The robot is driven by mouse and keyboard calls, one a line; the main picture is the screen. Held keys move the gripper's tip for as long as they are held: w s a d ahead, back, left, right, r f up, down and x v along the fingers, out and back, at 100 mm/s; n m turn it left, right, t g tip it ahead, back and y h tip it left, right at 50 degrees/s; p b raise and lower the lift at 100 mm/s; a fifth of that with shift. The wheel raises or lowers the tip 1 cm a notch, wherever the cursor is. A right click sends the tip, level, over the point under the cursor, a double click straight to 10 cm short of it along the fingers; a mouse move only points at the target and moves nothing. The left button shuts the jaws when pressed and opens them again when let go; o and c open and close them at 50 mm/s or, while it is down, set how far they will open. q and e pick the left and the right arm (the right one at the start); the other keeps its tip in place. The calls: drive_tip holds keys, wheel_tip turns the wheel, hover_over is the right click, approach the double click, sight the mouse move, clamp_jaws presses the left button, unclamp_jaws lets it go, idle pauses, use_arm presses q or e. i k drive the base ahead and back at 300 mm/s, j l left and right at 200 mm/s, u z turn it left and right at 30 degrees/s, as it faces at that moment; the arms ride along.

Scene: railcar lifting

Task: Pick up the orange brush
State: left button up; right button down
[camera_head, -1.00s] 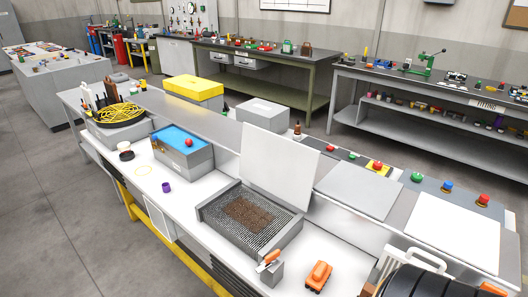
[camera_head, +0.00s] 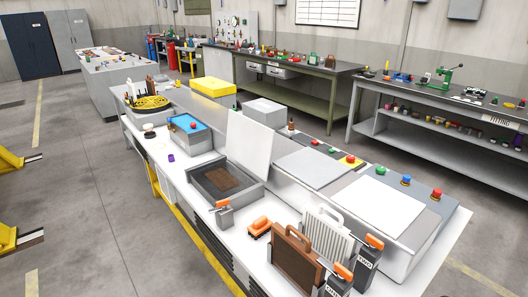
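The orange brush (camera_head: 259,227) looks like a small orange block. It lies on the white top of the long workbench, in front of the dark tray, between a grey holder and a brown plate. It appears unobstructed. Neither of my grippers is in view.
The grey tray (camera_head: 207,190) holds brown material. A grey holder with an orange-handled tool (camera_head: 223,204) stands left of the brush. Right of it are an upright brown plate (camera_head: 297,258), a white ribbed plate (camera_head: 329,232) and two more orange-handled tools. Open floor lies to the left.

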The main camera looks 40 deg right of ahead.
sight(260, 227)
drive_tip(key=k+l+u, duration=0.1)
drive_tip(key=k+l, duration=0.3)
drive_tip(key=l, duration=0.2)
drive_tip(key=k+l+u, duration=0.1)
drive_tip(key=k+l, duration=0.3)
drive_tip(key=l, duration=0.6)
drive_tip(key=k+l+u, duration=0.1)
drive_tip(key=l, duration=0.4)
drive_tip(key=k+l, duration=0.1)
drive_tip(key=l, duration=0.8)
drive_tip(key=k+l+u, duration=0.1)
drive_tip(key=l, duration=0.4)
drive_tip(key=k+l, duration=0.15)
drive_tip(key=l, duration=0.3)
drive_tip(key=l+u, duration=0.1)
drive_tip(key=l, duration=0.35)
drive_tip(key=k+l, duration=0.15)
drive_tip(key=l, duration=0.3)
